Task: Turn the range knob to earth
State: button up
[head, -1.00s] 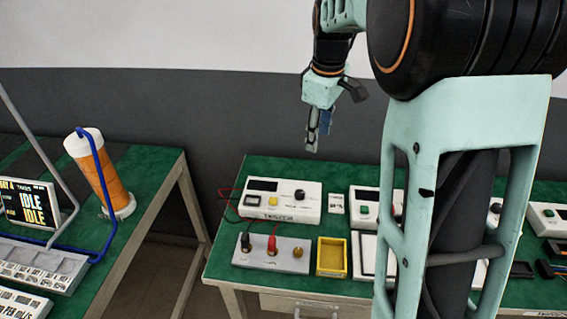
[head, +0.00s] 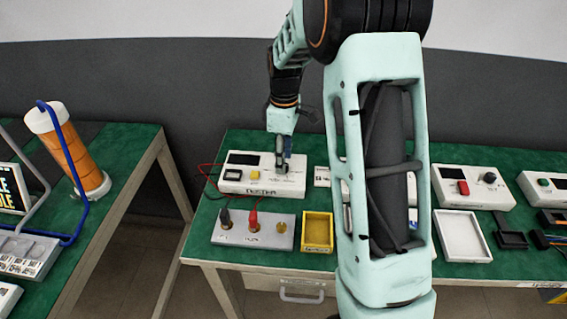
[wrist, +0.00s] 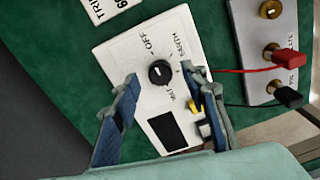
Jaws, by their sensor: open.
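The black range knob (wrist: 160,73) sits on a white tester (wrist: 112,50), with OFF and EARTH printed around it and a third label that is hard to read. I cannot tell for sure which mark the knob points to. My gripper (wrist: 161,78) is open, with one blue-padded finger on each side of the knob in the wrist view. I cannot tell whether the fingers touch it or how high they are above it. In the head view my gripper (head: 283,168) is over the right part of the tester (head: 238,187) and hides the knob.
A grey terminal block (head: 270,238) with red and black plugs stands in front of the tester, joined by leads. A yellow tray (head: 318,246) is beside it. A small white label plate (wrist: 97,8) is close to the tester. My arm hides the middle of the bench.

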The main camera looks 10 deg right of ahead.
jog(key=shift+f, duration=0.95)
jog(key=shift+c, duration=0.3)
grip_shut()
jog(key=m, duration=0.6)
jog(key=shift+s+p, duration=0.1)
jog(key=shift+p, duration=0.3)
jog(key=m, duration=0.5)
jog(key=shift+m, duration=0.3)
jog(key=shift+p, duration=0.3)
